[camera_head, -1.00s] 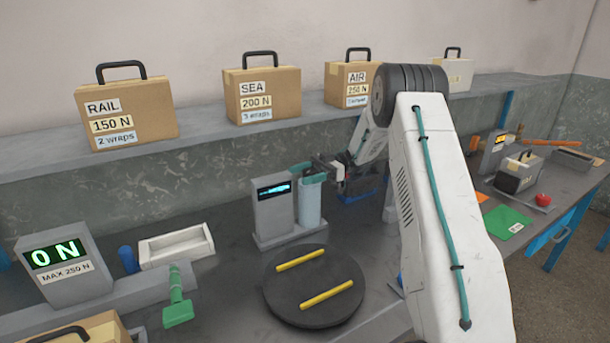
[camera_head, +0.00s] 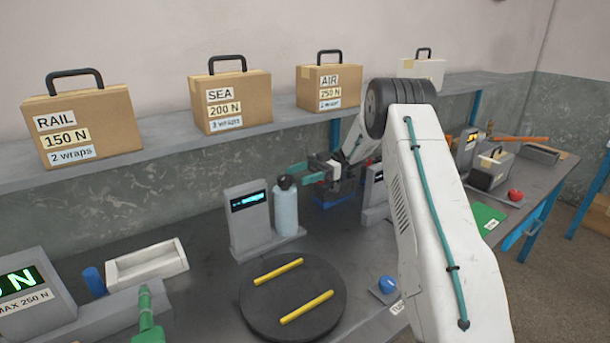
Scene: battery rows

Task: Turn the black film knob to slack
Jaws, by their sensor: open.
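The black film knob (camera_head: 284,182) sits on top of the pale blue film roll (camera_head: 285,212), which stands upright beside the grey unit with a lit screen (camera_head: 249,212). My gripper (camera_head: 297,173) has teal fingers and is open at the height of the knob, just to its right. The fingertips overlap the knob's edge in the picture. I cannot tell whether they touch it. The knob's turn setting is too small to read.
A black turntable (camera_head: 262,310) with two yellow bars (camera_head: 278,271) lies in front. A blue button (camera_head: 387,284) is right of it. A white tray (camera_head: 147,264) and a green-handled tool (camera_head: 148,318) are at left. Labelled cases (camera_head: 231,103) line the shelf.

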